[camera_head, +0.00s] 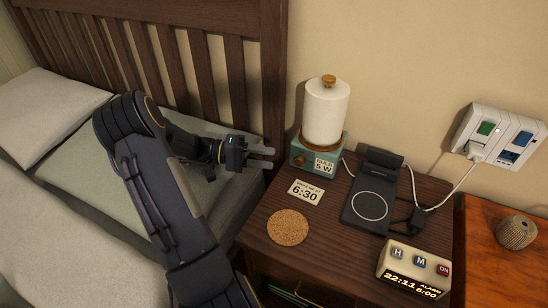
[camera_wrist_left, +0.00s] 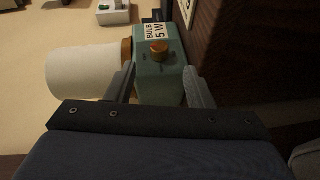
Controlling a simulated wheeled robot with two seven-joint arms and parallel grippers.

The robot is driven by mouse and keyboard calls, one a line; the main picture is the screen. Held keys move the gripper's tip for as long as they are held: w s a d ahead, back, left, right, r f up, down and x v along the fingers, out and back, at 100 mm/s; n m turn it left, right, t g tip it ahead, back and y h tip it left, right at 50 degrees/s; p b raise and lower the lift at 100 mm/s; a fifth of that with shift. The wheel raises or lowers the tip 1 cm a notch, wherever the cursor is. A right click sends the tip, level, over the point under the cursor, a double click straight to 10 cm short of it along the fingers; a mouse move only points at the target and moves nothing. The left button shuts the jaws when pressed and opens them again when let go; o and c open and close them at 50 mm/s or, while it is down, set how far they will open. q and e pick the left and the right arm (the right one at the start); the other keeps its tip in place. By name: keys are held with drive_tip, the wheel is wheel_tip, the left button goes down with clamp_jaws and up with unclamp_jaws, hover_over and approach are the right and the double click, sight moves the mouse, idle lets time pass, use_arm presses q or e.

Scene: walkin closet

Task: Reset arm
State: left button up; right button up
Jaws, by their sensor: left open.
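My left gripper (camera_head: 262,158) is raised over the bed side, left of the nightstand lamp, with its fingers pointing right toward it. It is open and nothing shows between its fingers. In the left wrist view the fingers (camera_wrist_left: 160,88) spread apart, with the lamp's teal base (camera_wrist_left: 158,70) beyond them. The lamp has a white cylindrical shade (camera_head: 326,112) and a teal base (camera_head: 312,154) labelled "BULB 5 W". The gripper appears apart from the lamp. My right gripper is not in view.
The dark nightstand (camera_head: 330,244) holds a cork coaster (camera_head: 288,227), a "6:30" card (camera_head: 305,192), a black charging stand (camera_head: 371,200) and an alarm clock (camera_head: 413,268). A wall socket (camera_head: 499,135) has a plug and cable. The headboard (camera_head: 180,60) stands behind the bed (camera_head: 50,230).

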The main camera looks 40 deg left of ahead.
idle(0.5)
use_arm(q)
drive_tip(key=d+g, duration=0.1)
drive_tip(key=d, duration=0.1)
drive_tip(key=d+r+m+g, duration=0.1)
drive_tip(key=d+r, duration=0.1)
drive_tip(key=d, duration=0.1)
drive_tip(key=shift+w+d+r+g, duration=0.15)
drive_tip(key=shift+d+r+g, duration=0.1)
drive_tip(key=shift+d+g, duration=0.15)
drive_tip(key=s+d+r+m+g+y, duration=0.1)
drive_tip(key=s+d+r+g+y, duration=0.2)
drive_tip(key=d, duration=0.4)
drive_tip(key=s+d+r+m+g+y, duration=0.1)
drive_tip(key=s+d+m+g+y, duration=0.1)
drive_tip(key=s+d, duration=0.35)
drive_tip(key=s+d+t+y, duration=0.35)
drive_tip(key=s+d, duration=0.25)
drive_tip(key=s, duration=0.2)
wheel_tip(320, 180, up, 23)
drive_tip(key=p, duration=2.3)
drive_tip(key=shift+w+a+r+m+g+y+p, duration=0.15)
drive_tip(key=shift+w+a+m+g+y+p, duration=0.15)
drive_tip(key=shift+m+g+y+p, duration=0.1)
